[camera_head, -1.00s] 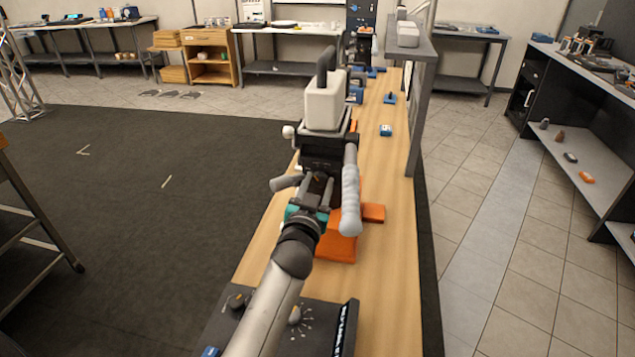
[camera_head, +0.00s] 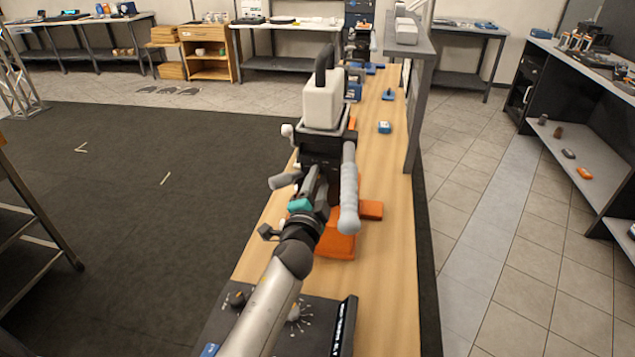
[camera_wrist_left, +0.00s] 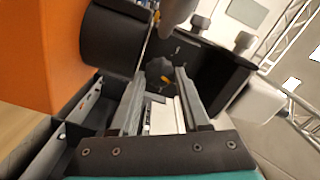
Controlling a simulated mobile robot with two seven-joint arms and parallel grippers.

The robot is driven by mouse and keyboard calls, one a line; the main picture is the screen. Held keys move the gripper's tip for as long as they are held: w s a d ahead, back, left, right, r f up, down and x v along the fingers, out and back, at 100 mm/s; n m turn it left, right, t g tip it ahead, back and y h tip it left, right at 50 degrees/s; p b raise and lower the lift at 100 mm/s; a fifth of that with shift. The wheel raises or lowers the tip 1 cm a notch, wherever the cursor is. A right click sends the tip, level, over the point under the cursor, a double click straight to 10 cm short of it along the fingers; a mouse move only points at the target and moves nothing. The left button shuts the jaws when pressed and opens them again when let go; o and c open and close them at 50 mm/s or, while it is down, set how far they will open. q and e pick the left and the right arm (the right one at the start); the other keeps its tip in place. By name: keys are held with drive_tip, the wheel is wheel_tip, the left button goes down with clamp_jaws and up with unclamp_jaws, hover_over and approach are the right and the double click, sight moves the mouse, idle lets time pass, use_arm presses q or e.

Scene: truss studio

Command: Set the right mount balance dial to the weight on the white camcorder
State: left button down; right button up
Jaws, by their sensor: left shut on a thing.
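The white camcorder (camera_head: 323,104) sits upright on a black mount (camera_head: 318,146) on the long wooden bench, with a dark handle on top. The mount has a grey padded handle (camera_head: 349,190) and pale side knobs, above an orange base (camera_head: 336,244). My left gripper (camera_head: 318,186) reaches the near side of the mount. In the left wrist view its two fingers are shut on a dark balance dial (camera_wrist_left: 158,72) with a yellow mark. The dial's scale and the camcorder's weight figure are not readable. My right gripper is not in view.
A dark panel (camera_head: 318,335) with knobs and scale marks lies at the bench's near end, partly behind my left arm. A grey shelf post (camera_head: 416,115) rises at the bench's right edge. Small blue items (camera_head: 384,127) lie farther along the bench.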

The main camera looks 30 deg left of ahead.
use_arm(q)
drive_tip(key=m, duration=0.5)
drive_tip(key=shift+m, duration=0.3)
drive_tip(key=m, duration=0.4)
drive_tip(key=shift+m+p, duration=0.3)
drive_tip(key=shift+p, duration=0.05)
drive_tip(key=shift+m, duration=0.3)
drive_tip(key=shift+c, duration=1.9)
unclamp_jaws()
drive_tip(key=shift+f, duration=0.15)
drive_tip(key=shift+s, duration=0.1)
